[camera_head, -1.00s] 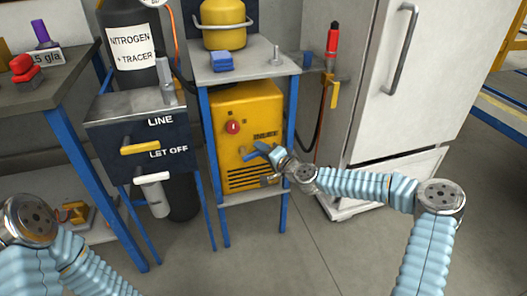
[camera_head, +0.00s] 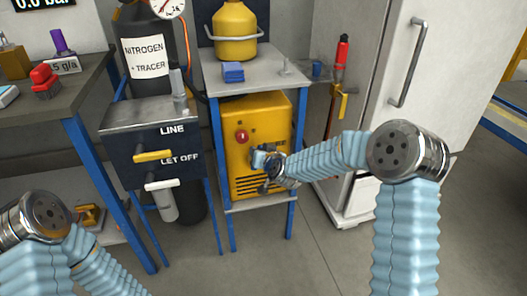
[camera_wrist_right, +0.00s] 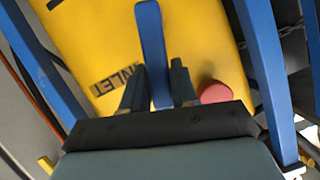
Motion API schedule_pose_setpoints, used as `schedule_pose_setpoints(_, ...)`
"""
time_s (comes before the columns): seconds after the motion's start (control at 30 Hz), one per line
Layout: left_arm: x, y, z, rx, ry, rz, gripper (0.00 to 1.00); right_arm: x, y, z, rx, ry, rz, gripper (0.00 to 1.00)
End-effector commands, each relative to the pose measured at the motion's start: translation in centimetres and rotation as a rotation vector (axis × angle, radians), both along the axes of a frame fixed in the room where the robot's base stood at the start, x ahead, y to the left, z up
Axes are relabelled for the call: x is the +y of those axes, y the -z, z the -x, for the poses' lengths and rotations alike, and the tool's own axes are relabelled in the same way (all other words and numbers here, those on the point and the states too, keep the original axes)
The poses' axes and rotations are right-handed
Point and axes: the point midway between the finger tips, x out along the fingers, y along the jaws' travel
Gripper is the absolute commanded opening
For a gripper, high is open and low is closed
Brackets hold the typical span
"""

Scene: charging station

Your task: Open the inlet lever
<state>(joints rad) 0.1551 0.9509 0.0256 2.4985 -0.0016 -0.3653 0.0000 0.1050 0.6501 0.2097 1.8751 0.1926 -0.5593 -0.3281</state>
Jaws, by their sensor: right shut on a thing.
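The yellow machine (camera_head: 268,118) stands under a small grey table, and its front bears the blue inlet lever (camera_head: 259,158). In the right wrist view the lever (camera_wrist_right: 152,40) runs up between my gripper's two dark fingers, beside the "INLET" label (camera_wrist_right: 118,79). My right gripper (camera_head: 263,162) is shut on the lever; it also shows in the right wrist view (camera_wrist_right: 157,90). The gripper partly hides the lever in the head view. My left arm enters at the lower left, but its gripper is out of the frame.
A red knob (camera_head: 242,136) sits on the machine's front, above and left of the lever. Blue table legs (camera_head: 217,150) flank the machine closely. A dark panel with yellow and white handles (camera_head: 155,157) stands left, a white fridge (camera_head: 378,110) right. The floor in front is clear.

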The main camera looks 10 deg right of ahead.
Motion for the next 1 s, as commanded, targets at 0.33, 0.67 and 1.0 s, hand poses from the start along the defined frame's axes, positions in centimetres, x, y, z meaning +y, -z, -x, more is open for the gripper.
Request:
schedule_pose_setpoints(0.33,-0.3,-1.9,0.1,0.002,0.005,0.004,0.87,1.5,-0.3,0.1,-0.004,-0.003,0.219,0.00)
schedule_pose_setpoints(0.67,-0.3,-2.4,0.1,0.002,0.006,0.004,0.87,1.8,0.0,0.1,-0.005,-0.001,0.296,0.00)
schedule_pose_setpoints(1.0,-0.3,-2.4,0.1,0.002,0.006,0.004,0.87,1.9,0.1,0.1,-0.004,-0.003,0.304,0.00)
